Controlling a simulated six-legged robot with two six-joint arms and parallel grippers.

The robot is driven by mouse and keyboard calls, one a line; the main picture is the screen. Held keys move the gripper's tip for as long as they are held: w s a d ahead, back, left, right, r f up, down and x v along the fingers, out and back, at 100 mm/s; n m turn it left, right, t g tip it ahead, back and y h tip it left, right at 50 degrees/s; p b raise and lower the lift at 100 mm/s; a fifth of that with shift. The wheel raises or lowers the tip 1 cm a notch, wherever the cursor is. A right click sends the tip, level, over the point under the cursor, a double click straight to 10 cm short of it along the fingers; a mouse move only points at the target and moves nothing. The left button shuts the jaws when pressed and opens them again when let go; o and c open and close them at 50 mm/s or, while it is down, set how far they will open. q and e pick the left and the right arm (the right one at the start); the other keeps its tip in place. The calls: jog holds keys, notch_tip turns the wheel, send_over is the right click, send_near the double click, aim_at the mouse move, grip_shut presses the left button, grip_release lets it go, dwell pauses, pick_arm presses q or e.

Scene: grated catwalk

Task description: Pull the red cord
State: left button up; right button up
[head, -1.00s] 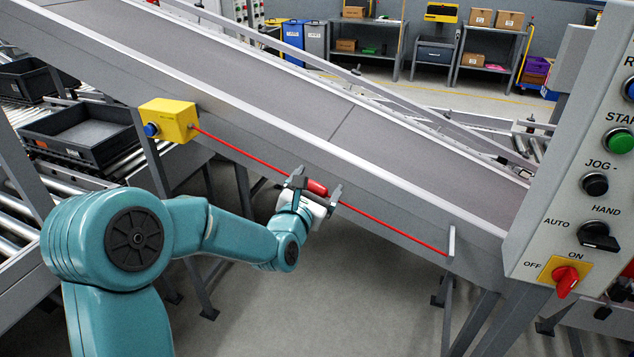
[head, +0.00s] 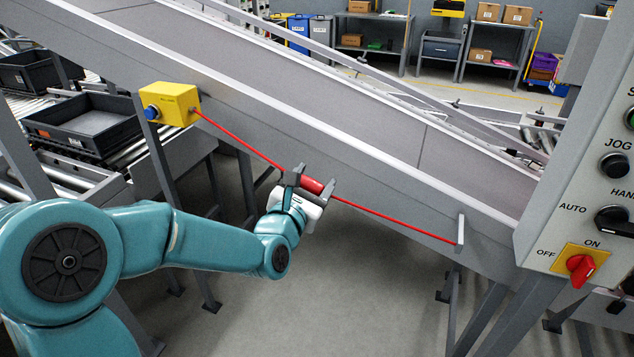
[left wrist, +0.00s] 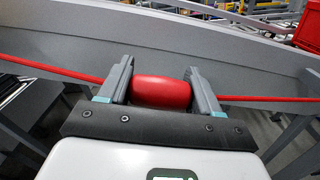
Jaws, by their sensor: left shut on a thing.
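The red cord (head: 390,220) runs along the side of the sloping conveyor from a yellow switch box (head: 170,104) with a blue button to a small bracket (head: 460,231) at lower right. A thicker red grip (head: 312,186) sits on the cord near its middle. My left gripper (head: 307,184) is shut on this grip. In the left wrist view the red grip (left wrist: 161,92) fills the space between the two fingers, and the cord leaves on both sides. The cord bends slightly at the grip. My right gripper is not in view.
The sloping grey conveyor (head: 330,140) crosses the view behind the cord. A control panel (head: 590,200) with a red-handled switch stands close at right. A black tray (head: 90,125) sits on rollers at left. Conveyor legs stand below; the floor between them is clear.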

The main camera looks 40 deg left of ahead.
pick_arm(q)
jog(key=shift+s+f, duration=0.1)
jog(key=o, duration=1.2)
jog(key=shift+s, duration=0.2)
jog(key=shift+w, duration=0.1)
jog(key=shift+b+v, duration=4.75)
jog(key=shift+v, duration=3.5)
